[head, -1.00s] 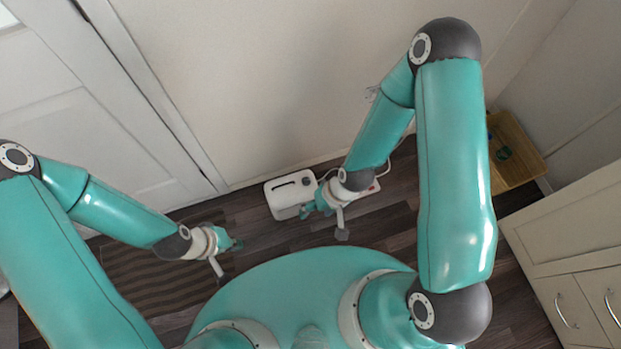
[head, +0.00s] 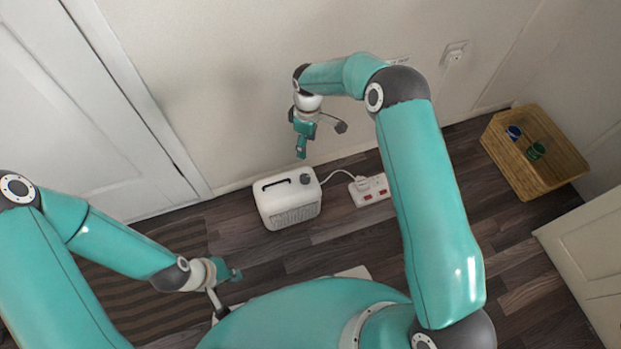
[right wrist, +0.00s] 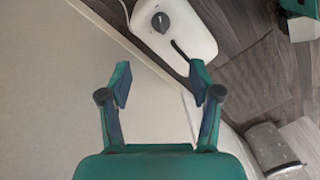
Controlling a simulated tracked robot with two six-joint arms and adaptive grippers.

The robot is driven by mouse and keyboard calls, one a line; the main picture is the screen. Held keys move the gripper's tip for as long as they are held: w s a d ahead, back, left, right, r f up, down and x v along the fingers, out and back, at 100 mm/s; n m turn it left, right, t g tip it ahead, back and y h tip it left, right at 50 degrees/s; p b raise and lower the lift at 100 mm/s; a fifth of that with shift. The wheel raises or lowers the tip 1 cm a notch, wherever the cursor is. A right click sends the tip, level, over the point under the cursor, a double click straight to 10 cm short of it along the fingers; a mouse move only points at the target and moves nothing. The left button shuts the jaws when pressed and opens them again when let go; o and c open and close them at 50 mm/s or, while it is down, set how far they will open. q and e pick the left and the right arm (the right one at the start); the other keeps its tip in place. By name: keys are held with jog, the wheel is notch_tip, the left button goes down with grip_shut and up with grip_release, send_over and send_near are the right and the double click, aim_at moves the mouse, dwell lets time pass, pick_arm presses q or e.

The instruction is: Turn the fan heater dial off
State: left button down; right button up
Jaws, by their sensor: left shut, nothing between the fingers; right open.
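The white fan heater (head: 289,202) stands on the dark floor near the wall, with a dark slot-like handle and a grille on its front. Its dark dial (head: 305,179) is on the top right corner. In the right wrist view the dial (right wrist: 160,22) sits on the heater's white top (right wrist: 185,35), beyond the fingertips. My right gripper (head: 302,148) is above and behind the heater, by the wall, not touching the dial. Its two fingers (right wrist: 160,85) are spread and empty. My left gripper (head: 232,276) is shut and empty, low at the left, apart from the heater.
A white power strip (head: 370,190) with red switches lies right of the heater, joined by a white cable (head: 342,175). A wicker basket (head: 532,150) stands at the right. A striped mat (head: 140,285) lies at the left. The wall (head: 225,100) is close behind the heater.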

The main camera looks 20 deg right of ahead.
aim_at(305, 176)
jog(key=f+b, duration=0.1)
jog(key=f, duration=0.4)
jog(key=f+b, duration=0.1)
jog(key=f, duration=0.5)
jog(key=s+a+f+b, duration=0.1)
jog(key=f+b, duration=0.1)
jog(key=f, duration=0.3)
jog(key=shift+s+f, duration=0.1)
jog(key=shift+f, duration=0.1)
